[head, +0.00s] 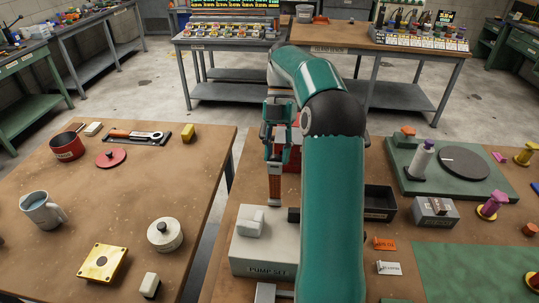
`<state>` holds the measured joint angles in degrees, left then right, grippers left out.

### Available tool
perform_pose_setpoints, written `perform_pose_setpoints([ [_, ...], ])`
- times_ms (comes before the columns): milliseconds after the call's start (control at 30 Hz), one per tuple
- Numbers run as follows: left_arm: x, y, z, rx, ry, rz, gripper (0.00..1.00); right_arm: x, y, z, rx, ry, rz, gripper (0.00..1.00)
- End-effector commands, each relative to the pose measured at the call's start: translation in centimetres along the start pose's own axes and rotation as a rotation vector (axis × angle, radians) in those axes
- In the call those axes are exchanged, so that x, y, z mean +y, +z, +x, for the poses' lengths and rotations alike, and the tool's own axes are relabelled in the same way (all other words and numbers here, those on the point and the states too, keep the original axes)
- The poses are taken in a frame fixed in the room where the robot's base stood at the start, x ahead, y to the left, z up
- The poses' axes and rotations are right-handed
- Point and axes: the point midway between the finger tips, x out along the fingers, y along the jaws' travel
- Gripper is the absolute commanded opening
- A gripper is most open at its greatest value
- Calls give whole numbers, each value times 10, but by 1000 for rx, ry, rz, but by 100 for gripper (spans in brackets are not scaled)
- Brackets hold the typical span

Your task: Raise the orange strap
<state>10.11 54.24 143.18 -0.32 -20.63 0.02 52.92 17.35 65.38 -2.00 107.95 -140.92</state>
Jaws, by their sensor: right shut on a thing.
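The orange strap (275,185) shows as a narrow brownish-orange upright strip with a pale lower end, just above or behind the pump set box (262,255). My right gripper (275,158) points down and is shut on the strap's upper end. I cannot tell whether the strap's lower end touches anything. My right arm hides much of the area to the right of it. My left gripper is not in view.
A dark open bin (379,203) and a grey box (435,212) stand right of my arm. An orange tag (384,243) lies in front of them. A green board (445,175) carries a dark disc and a spool. A gap separates the left table (120,200) from this one.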

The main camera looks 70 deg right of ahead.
Motion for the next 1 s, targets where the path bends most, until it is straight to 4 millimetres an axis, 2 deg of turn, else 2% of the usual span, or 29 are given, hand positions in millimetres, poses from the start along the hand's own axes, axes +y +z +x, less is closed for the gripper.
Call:
perform_pose_setpoints([
  [33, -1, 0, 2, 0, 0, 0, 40, 4, 9, 8, 9, -14, 3, 0],
  [67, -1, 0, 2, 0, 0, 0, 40, 5, 10, 7, 14, -16, 2, 0],
  [633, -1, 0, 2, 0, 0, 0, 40, 12, 10, 7, 46, -34, -11, 0],
  [667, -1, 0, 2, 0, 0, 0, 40, 12, 10, 7, 46, -34, -11, 37],
  [700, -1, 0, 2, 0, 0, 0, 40, 12, 10, 6, 46, -33, -11, 44],
  [800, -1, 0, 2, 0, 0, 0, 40, 12, 9, 5, 45, -32, -11, 57],
  [1000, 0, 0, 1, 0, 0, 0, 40, 12, 8, 3, 43, -30, -13, 57],
])
